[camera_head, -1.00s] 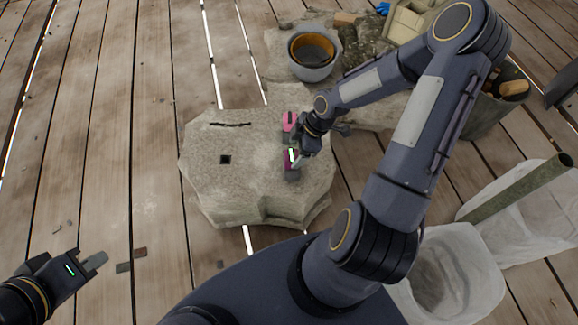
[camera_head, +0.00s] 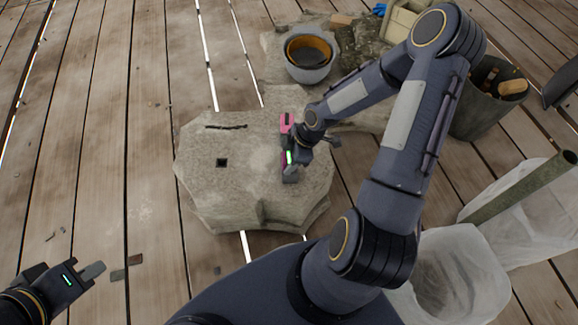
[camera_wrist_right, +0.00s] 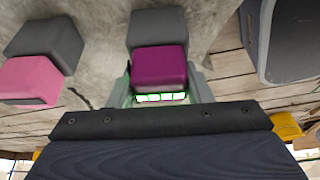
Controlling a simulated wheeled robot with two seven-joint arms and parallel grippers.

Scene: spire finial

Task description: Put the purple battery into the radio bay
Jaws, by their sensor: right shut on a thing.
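The purple battery (camera_wrist_right: 160,68) shows in the right wrist view between the fingers of my right gripper (camera_wrist_right: 162,92). My right gripper is shut on it. A dark grey block (camera_wrist_right: 158,28) adjoins its far side; I cannot tell whether it is part of the battery. In the head view my right gripper (camera_head: 291,158) covers the purple part, over the right side of the stone slab (camera_head: 245,185). I cannot identify the radio bay with certainty. My left gripper (camera_head: 88,272) is low at the left, away from the slab; its finger gap is unclear.
A pink-and-grey block (camera_head: 286,123) stands just beyond my right gripper; it also shows in the wrist view (camera_wrist_right: 32,78). The slab has a small square hole (camera_head: 222,163) and a dark slot (camera_head: 226,127). A bucket (camera_head: 311,58) stands behind.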

